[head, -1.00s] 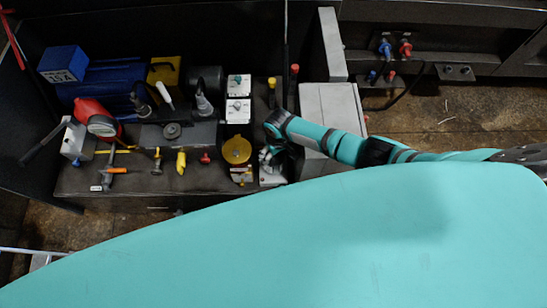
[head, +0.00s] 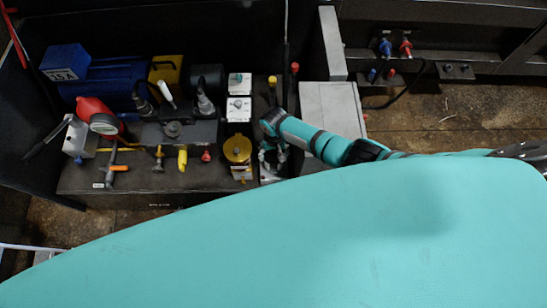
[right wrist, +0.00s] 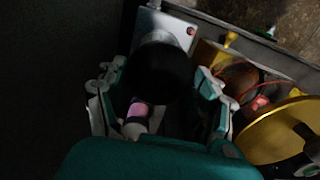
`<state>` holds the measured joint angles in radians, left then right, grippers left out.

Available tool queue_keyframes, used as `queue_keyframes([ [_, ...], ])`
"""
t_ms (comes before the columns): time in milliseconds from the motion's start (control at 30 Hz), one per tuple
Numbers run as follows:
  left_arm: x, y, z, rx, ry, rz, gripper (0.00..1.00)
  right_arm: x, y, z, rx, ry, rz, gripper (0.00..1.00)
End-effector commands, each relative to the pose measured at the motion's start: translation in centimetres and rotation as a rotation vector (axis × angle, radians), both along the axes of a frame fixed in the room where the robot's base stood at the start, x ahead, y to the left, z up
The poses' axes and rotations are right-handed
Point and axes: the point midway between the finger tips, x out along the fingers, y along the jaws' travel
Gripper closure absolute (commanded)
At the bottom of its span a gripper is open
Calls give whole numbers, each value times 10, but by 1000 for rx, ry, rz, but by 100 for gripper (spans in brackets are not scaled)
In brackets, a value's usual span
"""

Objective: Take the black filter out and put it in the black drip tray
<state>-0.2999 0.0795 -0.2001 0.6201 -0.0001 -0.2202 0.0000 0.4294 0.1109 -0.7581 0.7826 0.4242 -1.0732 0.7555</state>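A round black part (right wrist: 157,72), which looks like the black filter, is between the two fingers of my right gripper (right wrist: 157,88) in the right wrist view. A pink and white piece (right wrist: 137,112) shows just below it. The fingers are spread on either side of it, and I see no clear grip. In the head view my right gripper (head: 273,160) points down beside the gold round cap, with its fingers apart. The filter is not clear there. I cannot make out the black drip tray in either view. My left gripper is not in view.
The gold cap (head: 237,150) is close to the left of my right gripper. A grey box (head: 331,108) stands close to its right. A turquoise surface fills the front.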

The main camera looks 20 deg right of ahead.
Motion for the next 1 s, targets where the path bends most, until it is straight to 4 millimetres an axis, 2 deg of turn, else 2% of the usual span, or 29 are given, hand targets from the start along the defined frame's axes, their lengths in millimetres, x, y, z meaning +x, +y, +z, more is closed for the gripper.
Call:
queue_keyframes([
  [33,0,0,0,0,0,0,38,0,-4,0,-6,1,-1,39],
  [333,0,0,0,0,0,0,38,0,-5,-1,-9,2,17,77],
  [700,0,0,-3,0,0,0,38,0,-8,-1,-13,4,431,77],
  [1000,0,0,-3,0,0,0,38,0,-9,-1,-14,6,452,77],
])
